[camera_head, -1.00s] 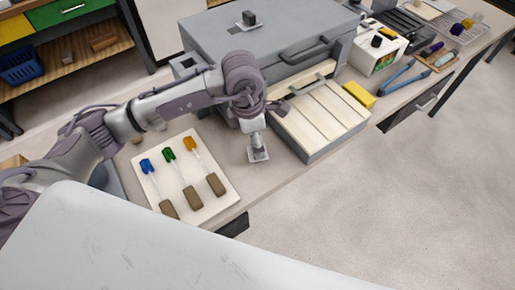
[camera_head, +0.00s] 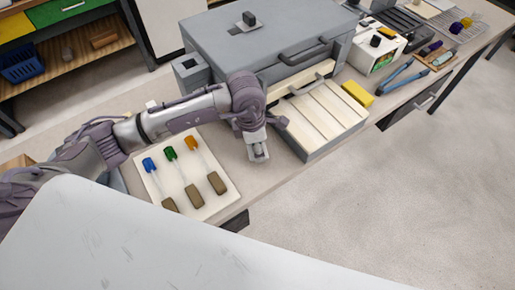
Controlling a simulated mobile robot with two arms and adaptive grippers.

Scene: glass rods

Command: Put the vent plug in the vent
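A small dark block (camera_head: 249,18), which looks like the vent plug, stands on a grey plate on top of the large grey kiln-like box (camera_head: 290,28). A small dark spot beside it may be the vent opening; I cannot tell for sure. My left gripper (camera_head: 259,154) points down over the bench, left of the pale slatted tray and well in front of the block. Nothing is clearly seen between its fingers, and their gap is too small to judge. My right gripper is not in view.
A white board (camera_head: 215,207) with three glass rods lies left of my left gripper. A slatted tray (camera_head: 325,125) stands right of it. A grey box with a square opening (camera_head: 189,72) adjoins the large box. A yellow block (camera_head: 357,93) and blue tongs (camera_head: 399,77) lie farther right.

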